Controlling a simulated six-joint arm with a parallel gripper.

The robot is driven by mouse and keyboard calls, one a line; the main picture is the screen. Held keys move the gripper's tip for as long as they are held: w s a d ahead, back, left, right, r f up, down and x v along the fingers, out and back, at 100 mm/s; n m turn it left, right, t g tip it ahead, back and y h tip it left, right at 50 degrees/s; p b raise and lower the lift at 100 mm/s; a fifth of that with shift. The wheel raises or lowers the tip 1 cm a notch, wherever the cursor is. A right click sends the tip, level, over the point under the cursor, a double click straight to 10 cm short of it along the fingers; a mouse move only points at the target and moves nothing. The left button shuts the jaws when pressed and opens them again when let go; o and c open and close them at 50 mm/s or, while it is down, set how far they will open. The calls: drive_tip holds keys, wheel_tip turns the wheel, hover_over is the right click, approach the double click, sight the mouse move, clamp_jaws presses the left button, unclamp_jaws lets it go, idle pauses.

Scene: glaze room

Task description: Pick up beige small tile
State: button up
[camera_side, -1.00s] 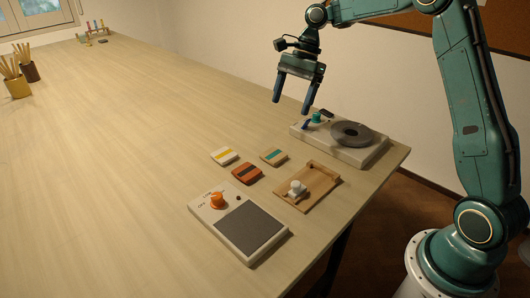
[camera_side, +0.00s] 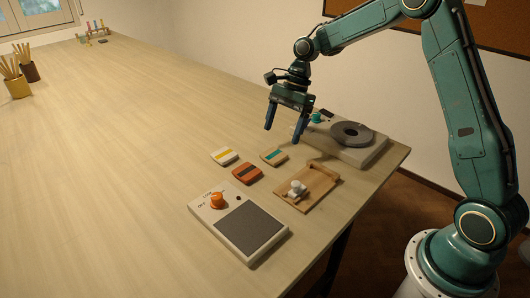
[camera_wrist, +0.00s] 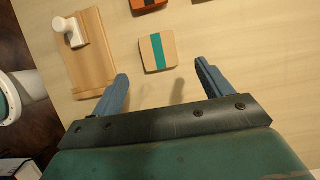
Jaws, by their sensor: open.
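The beige small tile (camera_side: 273,156) has a teal stripe and lies flat on the table. It also shows in the wrist view (camera_wrist: 169,52), just beyond my fingertips and between their lines. My gripper (camera_side: 284,136) is open and empty, with its blue fingers pointing down above the table near the tile. In the wrist view my gripper (camera_wrist: 160,70) has a wide gap between its fingers. Nothing hides the tile.
A white tile with a yellow stripe (camera_side: 224,156) and an orange-brown tile (camera_side: 247,173) lie beside it. A wooden board with a white knob (camera_side: 322,185), a device with a grey disc (camera_side: 371,153) and a device with an orange knob (camera_side: 210,217) stand around.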

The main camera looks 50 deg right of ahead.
sight(274, 154)
drive_tip(key=shift+a+f, duration=0.2)
drive_tip(key=shift+f, duration=0.2)
drive_tip(key=shift+x, duration=2.55)
drive_tip(key=c, duration=1.1)
drive_tip(key=shift+r, duration=0.15)
wheel_tip(274, 154, up, 20)
drive_tip(key=shift+f, duration=0.2)
